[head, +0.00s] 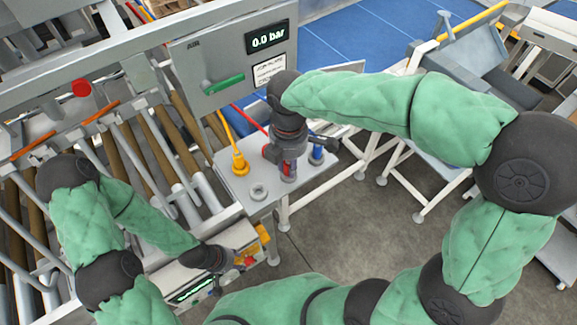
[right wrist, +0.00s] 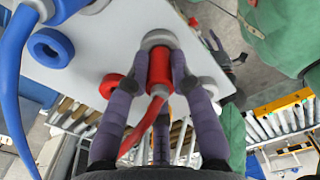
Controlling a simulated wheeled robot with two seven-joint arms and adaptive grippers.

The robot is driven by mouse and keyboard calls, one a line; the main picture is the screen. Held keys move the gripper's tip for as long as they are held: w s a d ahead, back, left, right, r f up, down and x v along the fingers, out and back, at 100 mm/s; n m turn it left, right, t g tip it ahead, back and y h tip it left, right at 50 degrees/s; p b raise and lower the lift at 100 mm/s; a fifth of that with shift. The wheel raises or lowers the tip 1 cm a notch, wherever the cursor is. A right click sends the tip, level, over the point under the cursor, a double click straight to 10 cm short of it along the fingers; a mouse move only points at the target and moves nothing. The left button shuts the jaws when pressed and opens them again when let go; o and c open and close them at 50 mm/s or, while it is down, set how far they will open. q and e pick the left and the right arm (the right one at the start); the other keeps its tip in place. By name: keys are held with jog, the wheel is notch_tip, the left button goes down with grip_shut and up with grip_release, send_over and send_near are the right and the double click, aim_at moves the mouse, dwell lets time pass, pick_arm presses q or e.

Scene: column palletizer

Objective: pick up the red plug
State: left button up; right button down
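The red plug (right wrist: 160,72) stands between the fingers of my right gripper (right wrist: 159,65) in the right wrist view, its end at a grey ring on the white plate. The fingers lie against both sides of it, and a red cable runs from it. In the head view my right gripper (head: 289,168) points down over the plate and mostly hides the plug. My left gripper (head: 212,259) is low at the left, near a box with a lit display; its fingers are not clear.
The plate (head: 226,182) also carries a yellow plug (head: 239,163), a blue plug (head: 316,152) and an empty grey ring (head: 258,190). A red ring (right wrist: 109,86) is beside the red plug. A panel reading 0.0 bar (head: 267,39) stands behind. A roller conveyor (head: 160,150) is at the left.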

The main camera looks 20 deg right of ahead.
aim_at(288, 164)
dwell(0.4)
jog(key=shift+r+p, duration=0.6)
jog(key=shift+r, duration=0.1)
jog(key=r, duration=0.1)
jog(key=r+p, duration=0.2)
jog(key=shift+s+a, duration=0.1)
jog(key=shift+s, duration=0.15)
jog(key=s+a+r+p, duration=0.2)
jog(key=s+r+p, duration=0.1)
jog(key=s, duration=0.3)
jog(key=s+a+r+p, duration=0.2)
jog(key=s+r, duration=0.3)
jog(key=s, duration=0.1)
jog(key=shift+s+a+r+p, duration=0.3)
jog(key=shift+a+p, duration=0.1)
jog(key=shift+w, duration=0.1)
